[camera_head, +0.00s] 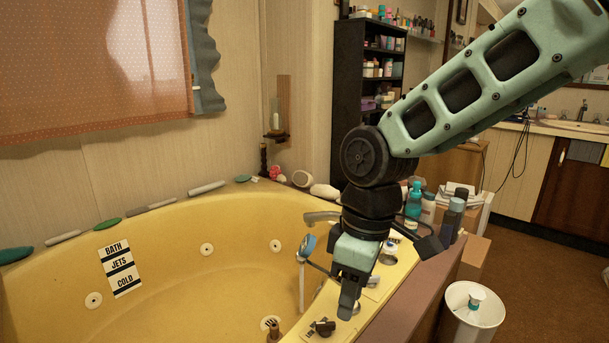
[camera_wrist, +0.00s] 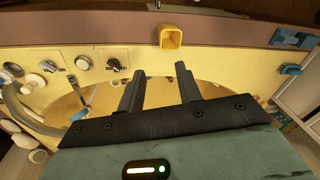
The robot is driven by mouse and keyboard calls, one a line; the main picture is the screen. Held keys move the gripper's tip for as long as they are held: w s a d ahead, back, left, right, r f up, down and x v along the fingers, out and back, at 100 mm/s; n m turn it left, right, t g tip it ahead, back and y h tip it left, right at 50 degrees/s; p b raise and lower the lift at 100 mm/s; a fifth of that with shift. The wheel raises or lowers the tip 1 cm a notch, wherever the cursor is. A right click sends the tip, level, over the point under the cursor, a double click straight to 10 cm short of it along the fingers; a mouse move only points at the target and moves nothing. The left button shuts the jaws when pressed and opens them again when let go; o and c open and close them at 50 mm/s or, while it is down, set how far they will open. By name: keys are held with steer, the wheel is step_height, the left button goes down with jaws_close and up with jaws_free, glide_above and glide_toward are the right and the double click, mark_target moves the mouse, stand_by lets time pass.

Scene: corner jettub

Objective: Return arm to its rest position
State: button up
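My arm reaches in from the upper right in the head view and bends down at its elbow over the tub's right rim. My gripper (camera_head: 348,300) points down just above the yellow rim, close to a dark control knob (camera_head: 323,327). In the wrist view my gripper (camera_wrist: 160,80) shows two dark fingers spread apart. Nothing shows between them except the tub beyond. Whether the fingertips touch the rim cannot be told.
The yellow corner tub (camera_head: 190,270) fills the lower left. Bottles (camera_head: 413,204) stand behind my wrist, and a white bin (camera_head: 472,312) is at right. A dark shelf (camera_head: 352,80) stands behind. A yellow cup-like piece (camera_wrist: 171,36) is near the rim's edge.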

steer(key=s+d+m+p, duration=0.1)
steer(key=s+d+m, duration=0.25)
steer(key=s, duration=0.45)
steer(key=s+d+m, duration=0.2)
steer(key=s+d, duration=0.2)
steer(key=s, duration=0.4)
step_height(320, 180, up, 22)
steer(key=p, duration=2.3)
steer(key=shift+a+r+t+h, duration=0.15)
steer(key=shift+r+t+h, duration=0.05)
steer(key=shift+t+h, duration=0.2)
